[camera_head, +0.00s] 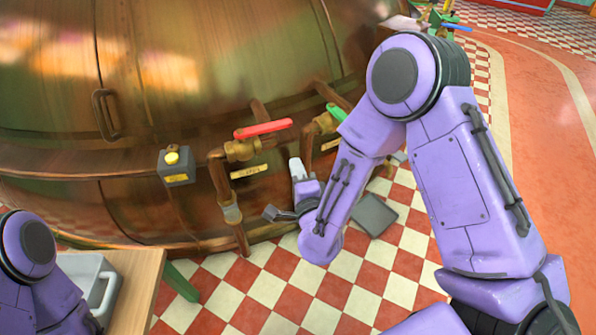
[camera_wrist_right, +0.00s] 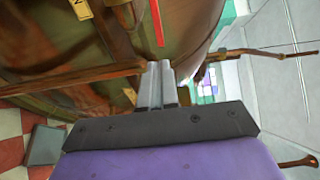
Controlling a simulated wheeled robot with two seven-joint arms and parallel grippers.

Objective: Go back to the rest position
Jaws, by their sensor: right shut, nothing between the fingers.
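My right gripper (camera_head: 296,167) is in front of the big copper kettle (camera_head: 170,90), just right of the pipe with the red-handled valve (camera_head: 262,130). In the right wrist view its two grey fingers (camera_wrist_right: 157,80) are pressed together with nothing between them. They point toward the kettle's pipework; I cannot tell whether they touch it. My left arm (camera_head: 35,265) shows only in part at the lower left, and its gripper is out of view.
A green-handled valve (camera_head: 325,121) sits close to my right forearm. A box with a yellow button (camera_head: 175,167) is on the kettle. A grey tray (camera_head: 92,285) stands on a wooden table (camera_head: 140,285). A dark square plate (camera_head: 375,214) lies on the checkered floor. Floor is open at right.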

